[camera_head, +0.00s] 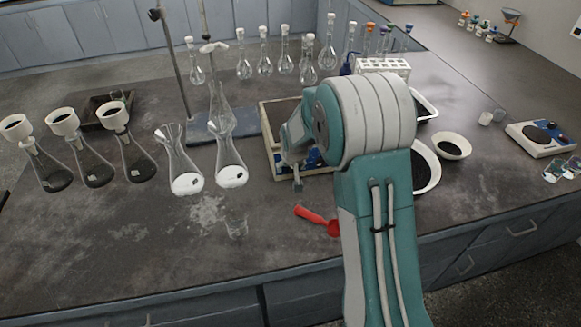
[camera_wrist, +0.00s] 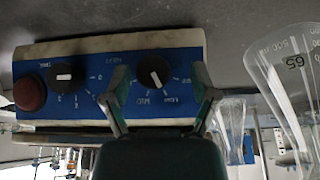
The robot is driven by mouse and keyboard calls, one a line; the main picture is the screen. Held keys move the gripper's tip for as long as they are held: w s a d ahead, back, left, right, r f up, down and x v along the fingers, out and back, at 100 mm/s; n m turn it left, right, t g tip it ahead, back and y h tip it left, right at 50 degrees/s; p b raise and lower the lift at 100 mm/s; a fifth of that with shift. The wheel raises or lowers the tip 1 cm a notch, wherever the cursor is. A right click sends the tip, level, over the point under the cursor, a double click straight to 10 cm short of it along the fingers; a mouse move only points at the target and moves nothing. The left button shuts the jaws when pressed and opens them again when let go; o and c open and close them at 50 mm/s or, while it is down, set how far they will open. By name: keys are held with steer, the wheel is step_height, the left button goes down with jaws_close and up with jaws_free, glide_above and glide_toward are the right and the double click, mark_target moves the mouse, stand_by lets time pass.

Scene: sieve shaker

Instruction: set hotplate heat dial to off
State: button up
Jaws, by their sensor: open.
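The hotplate shows in the wrist view as a pale box with a blue, upside-down front panel (camera_wrist: 95,42). Its heat dial (camera_wrist: 153,71) is a round black knob with a white pointer line slanting down and right, toward the LOW marking. My gripper (camera_wrist: 159,72) is open, with one finger on each side of this dial; I cannot tell if they touch it. In the head view, the hotplate (camera_head: 269,140) is mostly hidden behind my arm, and my gripper (camera_head: 297,180) is at its front.
A second black dial (camera_wrist: 66,76) and a red button (camera_wrist: 29,95) are left of the heat dial. A glass flask (camera_wrist: 290,85) stands close on the right. In the head view, two flasks (camera_head: 231,165) stand left of my gripper, and a red scoop (camera_head: 315,217) lies in front.

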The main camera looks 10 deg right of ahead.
steer(key=shift+w+d+f, duration=0.1)
steer(key=shift+d+f, duration=0.05)
steer(key=shift+d, duration=0.2)
jaws_close()
steer(key=shift+a, duration=0.15)
steer(key=shift+n+h, duration=0.3)
steer(key=shift+a+f+n+t+h, duration=0.1)
steer(key=shift+n+t+h, duration=0.05)
steer(key=shift+n+h, duration=0.55)
steer(key=shift+a+n+t+h, duration=0.15)
steer(key=shift+n+h, duration=0.35)
steer(key=shift+h, duration=0.4)
steer(key=shift+f+n+t+h, duration=0.1)
steer(key=shift+n+t+h, duration=0.4)
steer(key=shift+n+h, duration=0.95)
